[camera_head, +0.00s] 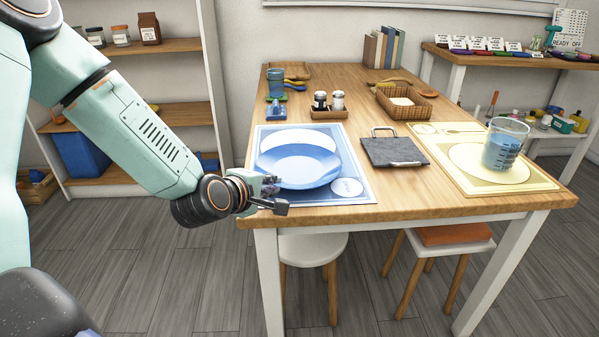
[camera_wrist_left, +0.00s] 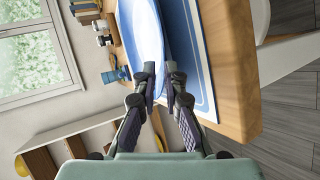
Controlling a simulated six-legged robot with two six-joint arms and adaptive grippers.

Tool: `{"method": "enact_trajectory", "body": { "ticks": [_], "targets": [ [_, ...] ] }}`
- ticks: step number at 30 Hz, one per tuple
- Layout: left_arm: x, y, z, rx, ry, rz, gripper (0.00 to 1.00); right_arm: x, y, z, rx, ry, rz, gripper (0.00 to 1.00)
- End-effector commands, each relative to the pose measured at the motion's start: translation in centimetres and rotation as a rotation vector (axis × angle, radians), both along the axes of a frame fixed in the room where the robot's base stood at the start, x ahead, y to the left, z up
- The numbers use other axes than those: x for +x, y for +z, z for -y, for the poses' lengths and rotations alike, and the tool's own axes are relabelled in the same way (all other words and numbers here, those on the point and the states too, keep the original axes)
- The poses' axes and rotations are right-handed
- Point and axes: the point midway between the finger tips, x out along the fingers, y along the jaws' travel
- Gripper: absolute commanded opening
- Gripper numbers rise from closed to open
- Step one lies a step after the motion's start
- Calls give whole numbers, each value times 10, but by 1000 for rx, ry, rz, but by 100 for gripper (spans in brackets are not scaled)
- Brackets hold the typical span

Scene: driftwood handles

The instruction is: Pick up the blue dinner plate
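The blue dinner plate (camera_head: 298,168) is over the blue placemat (camera_head: 356,168) at the table's front left, shifted toward the front from the mat's white printed circle. My left gripper (camera_head: 271,187) is at the plate's front-left rim, by the table corner. In the left wrist view, the fingertips (camera_wrist_left: 161,72) are close together with the rim of the plate (camera_wrist_left: 143,32) between them. The gripper looks shut on this rim. The gap between the plate's underside and the mat is hard to judge. My right gripper is not in view.
A dark slate board (camera_head: 394,152) lies right of the placemat. A yellow placemat (camera_head: 440,150) carries a measuring cup (camera_head: 503,146). Shakers (camera_head: 329,101), a wicker basket (camera_head: 404,101) and a blue cup (camera_head: 275,83) stand behind. A white stool (camera_head: 309,250) is below the table edge.

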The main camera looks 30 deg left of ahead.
Motion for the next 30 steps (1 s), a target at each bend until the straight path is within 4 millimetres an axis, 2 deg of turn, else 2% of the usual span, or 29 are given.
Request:
{"method": "enact_trajectory", "body": {
  "ticks": [3, 10, 17, 21, 30],
  "targets": [
    [14, -11, 2, 7, -2, -1, 10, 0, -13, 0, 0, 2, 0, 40],
    [34, -18, 2, 3, -2, -2, 10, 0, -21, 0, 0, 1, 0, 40],
    [37, -17, 2, 1, 0, -1, 10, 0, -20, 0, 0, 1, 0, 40],
    [36, -17, 2, 1, 0, -1, 0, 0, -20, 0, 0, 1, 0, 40],
    [36, -17, 2, 1, 0, -1, 0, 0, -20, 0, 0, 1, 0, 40]
  ]
}}
